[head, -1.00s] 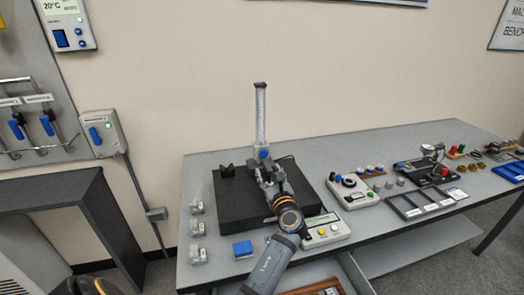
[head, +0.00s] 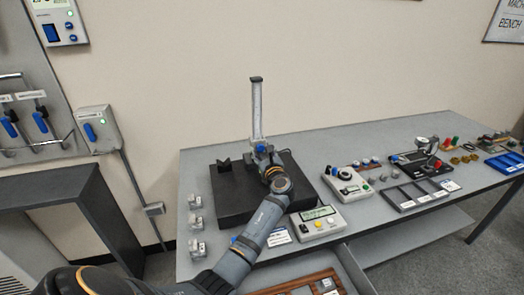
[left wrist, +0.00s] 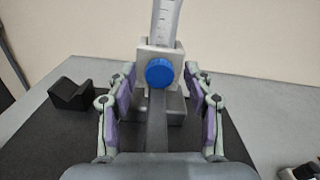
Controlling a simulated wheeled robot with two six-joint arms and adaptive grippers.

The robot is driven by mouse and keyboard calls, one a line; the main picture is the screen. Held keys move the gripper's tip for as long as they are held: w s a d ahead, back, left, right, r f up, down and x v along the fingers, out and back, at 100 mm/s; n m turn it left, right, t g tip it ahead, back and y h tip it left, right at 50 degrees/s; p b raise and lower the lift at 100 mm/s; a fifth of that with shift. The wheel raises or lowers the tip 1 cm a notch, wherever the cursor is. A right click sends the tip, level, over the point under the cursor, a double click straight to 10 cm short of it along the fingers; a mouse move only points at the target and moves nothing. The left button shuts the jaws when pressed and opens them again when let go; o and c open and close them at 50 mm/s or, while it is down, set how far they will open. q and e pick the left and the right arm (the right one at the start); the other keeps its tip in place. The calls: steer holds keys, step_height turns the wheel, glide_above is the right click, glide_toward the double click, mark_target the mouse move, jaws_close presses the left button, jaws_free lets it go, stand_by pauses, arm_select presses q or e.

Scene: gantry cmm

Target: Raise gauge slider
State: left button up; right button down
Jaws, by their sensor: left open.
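The height gauge column (head: 256,110) stands upright on the black surface plate (head: 225,205). Its slider (left wrist: 146,58) is a grey block low on the column with a blue knob (left wrist: 159,72) on its front. In the left wrist view, my left gripper (left wrist: 160,85) is open, with one finger on each side of the slider. I cannot tell whether either finger touches it. In the head view, my left gripper (head: 268,166) is at the foot of the column and partly hides the slider. My right gripper is not in view.
A black V-block (head: 223,165) sits on the plate left of the gauge. A readout box (head: 318,223) is right of my arm. Several small metal blocks stand along the bench's left side. Trays and instruments fill the bench's right side. The wall is behind.

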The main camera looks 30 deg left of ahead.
arm_select(q)
steer(key=shift+c, duration=0.2)
steer(key=c, duration=1)
jaws_close()
